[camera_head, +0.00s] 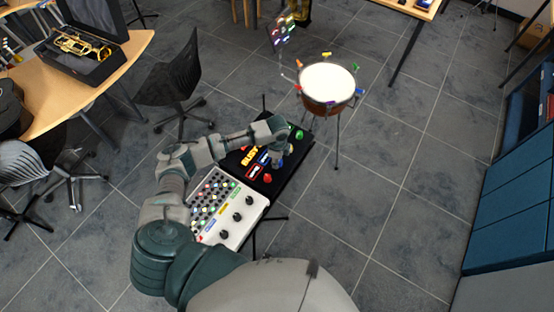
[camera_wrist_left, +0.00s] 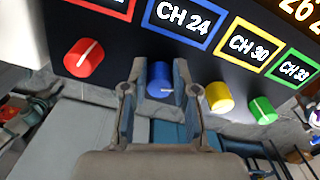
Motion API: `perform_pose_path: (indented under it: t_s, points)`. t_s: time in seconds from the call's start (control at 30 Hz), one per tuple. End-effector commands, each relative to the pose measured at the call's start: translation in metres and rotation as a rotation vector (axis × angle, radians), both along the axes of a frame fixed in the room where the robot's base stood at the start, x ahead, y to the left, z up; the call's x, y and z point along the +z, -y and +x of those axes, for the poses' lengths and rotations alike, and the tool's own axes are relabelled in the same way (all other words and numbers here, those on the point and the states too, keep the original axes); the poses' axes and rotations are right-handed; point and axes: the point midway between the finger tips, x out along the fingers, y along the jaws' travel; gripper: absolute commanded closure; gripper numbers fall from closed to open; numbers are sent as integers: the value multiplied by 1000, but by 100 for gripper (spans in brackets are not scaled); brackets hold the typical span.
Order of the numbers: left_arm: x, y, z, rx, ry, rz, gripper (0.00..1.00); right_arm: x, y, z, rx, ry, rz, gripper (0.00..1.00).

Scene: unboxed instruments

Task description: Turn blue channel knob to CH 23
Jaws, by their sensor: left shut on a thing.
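The blue channel knob (camera_wrist_left: 160,80) sits on the front of the black panel (camera_wrist_left: 150,45), below a blue-framed display (camera_wrist_left: 183,20) that reads CH 24. My left gripper (camera_wrist_left: 158,88) is shut on the blue knob, one finger on each side. A white line marks the knob's face. In the head view my left gripper (camera_head: 279,150) reaches over the black panel from the left, and the knob is hard to make out there. My right gripper is in neither view.
A red knob (camera_wrist_left: 84,57) is left of the gripper; a yellow knob (camera_wrist_left: 219,96) and a green knob (camera_wrist_left: 263,110) are to its right. The yellow-framed display (camera_wrist_left: 249,44) reads CH 30. A white control board (camera_head: 238,214) adjoins the panel; a drum (camera_head: 327,84) stands behind.

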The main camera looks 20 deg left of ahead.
Motion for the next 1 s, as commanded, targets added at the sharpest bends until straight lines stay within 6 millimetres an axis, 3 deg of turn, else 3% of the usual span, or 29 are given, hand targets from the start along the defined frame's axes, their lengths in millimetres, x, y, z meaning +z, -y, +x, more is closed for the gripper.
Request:
perform_pose_path:
  t_s: [0.03, 0.47, 0.57, 0.8, 1.0]
  points:
    - [3, 7, 2, -7, 8, -14, 100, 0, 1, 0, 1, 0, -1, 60]
    - [4, 9, 2, -8, 12, -25, 100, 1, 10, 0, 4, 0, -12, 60]
    - [7, 9, 2, 21, 10, -26, 100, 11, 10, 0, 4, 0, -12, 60]
    - [12, 10, 3, 210, 8, -26, 100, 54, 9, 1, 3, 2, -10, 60]
    - [9, 10, 4, 366, 11, -26, 100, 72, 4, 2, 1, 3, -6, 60]
